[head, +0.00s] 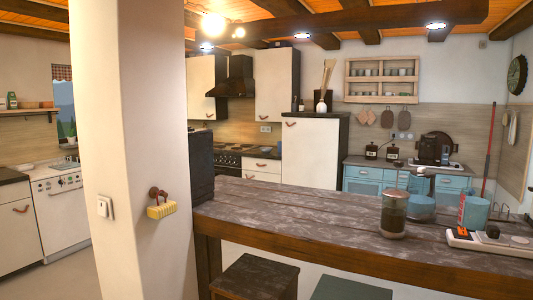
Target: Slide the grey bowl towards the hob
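The hob (228,148) is at the back of the kitchen, on top of a dark oven below a dark extractor hood (235,80). I cannot make out a grey bowl. Neither of my grippers is in view.
A white pillar (130,140) rises at the left. A dark box-like appliance (200,168) stands at the counter's left end. A blue container (475,212) and a white tray (490,241) are at its right. Stools (255,277) are below. The counter's middle is clear.

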